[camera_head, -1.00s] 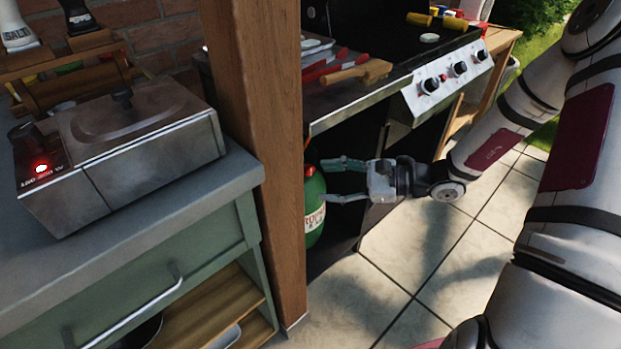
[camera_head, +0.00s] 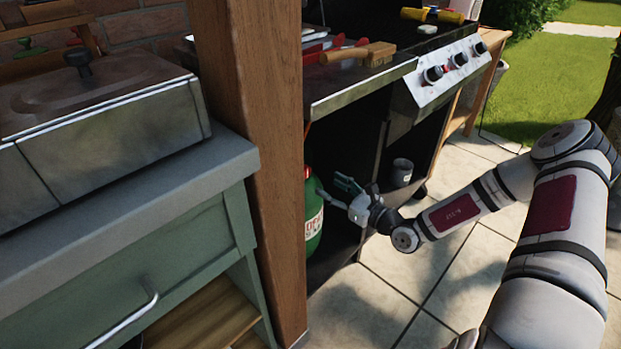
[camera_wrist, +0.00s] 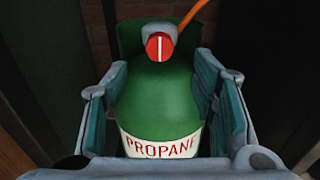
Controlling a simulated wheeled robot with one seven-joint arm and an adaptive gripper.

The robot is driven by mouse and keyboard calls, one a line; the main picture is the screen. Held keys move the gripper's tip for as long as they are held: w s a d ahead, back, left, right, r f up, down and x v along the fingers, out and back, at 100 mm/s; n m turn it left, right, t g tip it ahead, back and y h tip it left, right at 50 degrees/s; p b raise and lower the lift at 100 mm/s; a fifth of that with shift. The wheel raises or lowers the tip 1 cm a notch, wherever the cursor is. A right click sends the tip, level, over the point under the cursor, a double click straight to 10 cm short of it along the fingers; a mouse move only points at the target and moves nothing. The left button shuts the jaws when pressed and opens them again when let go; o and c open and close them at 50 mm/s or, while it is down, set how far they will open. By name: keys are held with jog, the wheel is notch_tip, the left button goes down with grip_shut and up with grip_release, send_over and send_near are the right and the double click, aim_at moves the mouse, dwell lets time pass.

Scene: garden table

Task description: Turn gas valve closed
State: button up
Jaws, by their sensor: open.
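A green propane bottle (camera_head: 313,215) stands in the open space under the grill, partly hidden behind the wooden post in the head view. In the wrist view the bottle (camera_wrist: 160,95) is centred, with its white PROPANE label low down. The gas valve, a round red knob with a white bar standing upright (camera_wrist: 160,47), sits on top of it, with an orange hose leading up to the right. My gripper (camera_head: 331,190) is open at the bottle's right side. In the wrist view its fingers (camera_wrist: 161,92) show left and right of the bottle, with the knob beyond, between them; contact cannot be told.
A wooden post (camera_head: 255,150) stands close left of the bottle. The grill (camera_head: 370,75) overhangs it, with control knobs on its front. A dark cup (camera_head: 402,172) stands right of my gripper. The green cabinet (camera_head: 130,270) fills the left. Tiled floor in front is clear.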

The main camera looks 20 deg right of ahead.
aim_at(307, 172)
jog(key=b+x, duration=0.2)
jog(key=x, duration=0.6)
jog(key=shift+w+a+b, duration=0.1)
jog(key=shift+w+b, duration=0.1)
jog(key=shift+b, duration=0.1)
jog(key=c, duration=1.2)
